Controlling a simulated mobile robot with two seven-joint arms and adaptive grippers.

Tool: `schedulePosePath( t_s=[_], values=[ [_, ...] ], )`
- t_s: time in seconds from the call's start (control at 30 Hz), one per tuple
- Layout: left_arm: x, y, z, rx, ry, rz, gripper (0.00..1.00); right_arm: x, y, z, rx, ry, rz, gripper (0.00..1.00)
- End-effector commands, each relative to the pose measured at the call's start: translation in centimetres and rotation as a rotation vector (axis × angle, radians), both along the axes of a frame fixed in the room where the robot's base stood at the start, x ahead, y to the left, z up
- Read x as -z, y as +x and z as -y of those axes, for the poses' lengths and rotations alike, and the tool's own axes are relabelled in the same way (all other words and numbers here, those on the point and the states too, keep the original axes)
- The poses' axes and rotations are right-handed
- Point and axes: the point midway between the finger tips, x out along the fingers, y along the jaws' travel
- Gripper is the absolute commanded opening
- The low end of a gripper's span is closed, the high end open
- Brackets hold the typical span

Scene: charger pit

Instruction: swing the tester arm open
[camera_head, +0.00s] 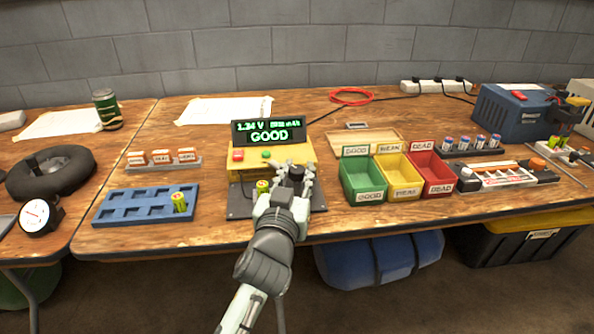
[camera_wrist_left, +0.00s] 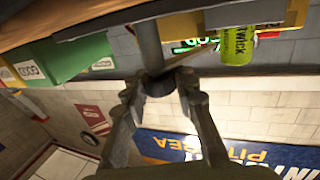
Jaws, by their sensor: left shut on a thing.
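The yellow tester (camera_head: 300,153) stands mid-table on a dark base, its screen (camera_head: 268,132) reading 1.24 V and GOOD. A green battery (camera_head: 262,186) sits at the tester's front; it also shows in the left wrist view (camera_wrist_left: 237,45). My left gripper (camera_head: 291,181) is at the tester's front right, right of the battery. In the left wrist view its fingers (camera_wrist_left: 165,88) are closed around the dark end of the tester arm (camera_wrist_left: 148,45). The fingers hide part of the arm in the head view. My right gripper is not in view.
Green, yellow and red bins (camera_head: 363,194) stand close to the right of the tester. A blue tray (camera_head: 122,208) with one green battery (camera_head: 179,201) lies to the left. A blue charger box (camera_head: 515,112) and cables are at the far right.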

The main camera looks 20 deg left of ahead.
Motion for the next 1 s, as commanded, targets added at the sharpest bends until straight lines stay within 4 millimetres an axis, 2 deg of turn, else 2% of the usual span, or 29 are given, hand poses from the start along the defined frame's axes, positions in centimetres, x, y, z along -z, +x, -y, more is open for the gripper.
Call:
schedulePosePath(
  t_s=[0.13,0.17,0.33,0.67,0.77,1.0],
  values=[
    [-0.2,0.0,-0.1,-0.002,0.002,0.004,0.0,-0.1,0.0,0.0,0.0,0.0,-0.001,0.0],
    [-0.2,0.0,-0.1,-0.002,0.002,0.004,0.29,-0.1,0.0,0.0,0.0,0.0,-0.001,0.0],
    [-0.1,0.0,-0.1,-0.001,0.001,0.003,0.49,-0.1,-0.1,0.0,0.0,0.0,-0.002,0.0],
    [-0.4,0.0,0.0,-0.001,0.0,0.003,0.49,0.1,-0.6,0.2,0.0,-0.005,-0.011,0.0],
    [-1.6,0.1,0.0,-0.001,0.0,0.006,0.49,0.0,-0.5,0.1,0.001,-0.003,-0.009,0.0],
    [-6.3,0.0,0.0,0.0,-0.002,0.008,0.49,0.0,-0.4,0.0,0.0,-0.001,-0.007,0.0]
  ],
)
